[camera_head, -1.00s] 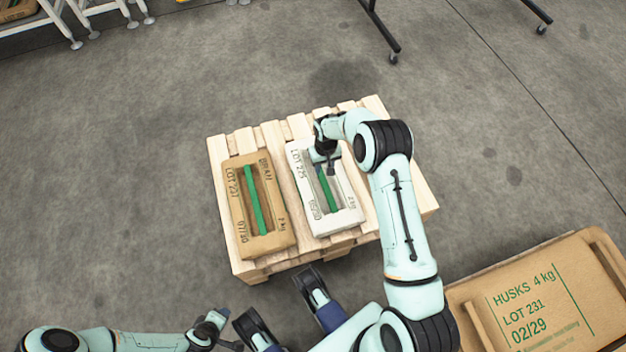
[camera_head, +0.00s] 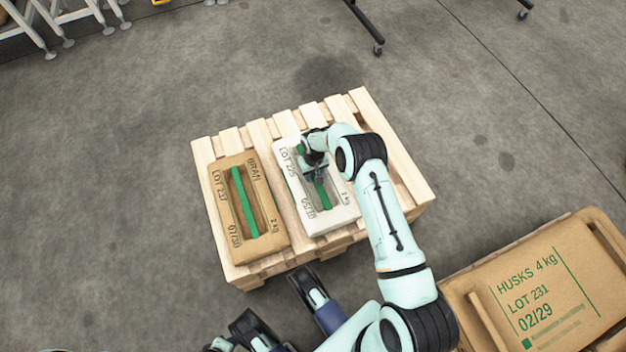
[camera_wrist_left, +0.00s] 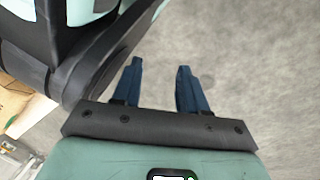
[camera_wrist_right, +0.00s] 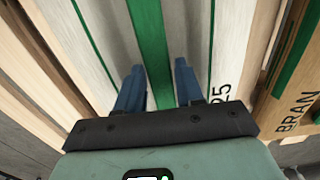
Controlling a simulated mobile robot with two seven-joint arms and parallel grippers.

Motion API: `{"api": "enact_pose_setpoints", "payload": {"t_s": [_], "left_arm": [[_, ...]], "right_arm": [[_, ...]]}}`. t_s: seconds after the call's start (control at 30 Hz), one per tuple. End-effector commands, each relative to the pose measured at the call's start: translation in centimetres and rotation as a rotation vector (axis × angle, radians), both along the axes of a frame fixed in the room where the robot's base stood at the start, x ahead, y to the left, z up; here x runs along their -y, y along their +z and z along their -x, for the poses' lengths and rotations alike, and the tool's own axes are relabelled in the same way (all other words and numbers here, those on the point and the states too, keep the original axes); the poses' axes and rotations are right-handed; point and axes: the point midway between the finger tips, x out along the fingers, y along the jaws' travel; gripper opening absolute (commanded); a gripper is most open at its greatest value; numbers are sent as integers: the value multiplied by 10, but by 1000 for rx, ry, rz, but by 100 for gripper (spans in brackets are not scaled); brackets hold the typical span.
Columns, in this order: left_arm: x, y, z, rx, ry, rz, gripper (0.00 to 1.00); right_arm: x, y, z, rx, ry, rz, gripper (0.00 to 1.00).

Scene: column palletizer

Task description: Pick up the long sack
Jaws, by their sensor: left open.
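A white sack (camera_head: 335,222) with a green strap (camera_head: 323,196) lies on the pallet. A brown BRAN sack (camera_head: 266,247) with its own green strap lies to its left. A larger brown HUSKS sack (camera_head: 545,285) lies at the lower right. My right gripper (camera_head: 318,176) is over the white sack; in the right wrist view (camera_wrist_right: 157,82) it is open, its fingers on either side of the green strap. Whether they touch it, I cannot tell. My left gripper (camera_wrist_left: 157,78) is open and empty above bare floor.
The wooden pallet (camera_head: 408,175) has bare slats right of the white sack. The HUSKS sack sits in a wooden tray-like holder (camera_head: 478,318). Wheeled stand legs (camera_head: 377,48) and white racks (camera_head: 75,14) stand at the back. The grey floor left of the pallet is clear.

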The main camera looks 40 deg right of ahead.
Motion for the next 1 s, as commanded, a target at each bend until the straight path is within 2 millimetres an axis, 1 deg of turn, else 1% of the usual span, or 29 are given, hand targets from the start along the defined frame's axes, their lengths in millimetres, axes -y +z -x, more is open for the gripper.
{"api": "enact_pose_setpoints", "payload": {"t_s": [0.03, 0.1, 0.3, 0.33, 0.37, 0.4, 0.43, 0.47, 1.0], "left_arm": [[-1, -5, 5, -17, 2, 1, 43], [-1, -8, 10, -33, 3, 2, 43], [-2, -7, 11, -36, 4, 2, 43], [-2, -7, 11, -36, 4, 2, 43], [-2, -7, 11, -36, 3, 2, 43], [-1, -7, 11, -36, 3, 2, 43], [-1, -7, 11, -36, 3, 2, 43], [-1, -7, 11, -35, 3, 2, 43], [-1, -7, 10, -34, 2, 2, 43]], "right_arm": [[0, -11, 1, -3, 0, -1, 37], [0, -16, 0, -1, -1, 0, 37], [0, -16, 1, 0, -1, -1, 37], [0, -16, 1, 0, -1, -1, 34], [0, -16, 1, 0, -1, -1, 24], [0, -16, 1, 0, -1, -1, 11], [0, -16, 1, 0, -1, 0, 1], [0, -16, 1, -1, 0, 0, 0], [0, -16, 1, -2, 0, -1, 0]]}}
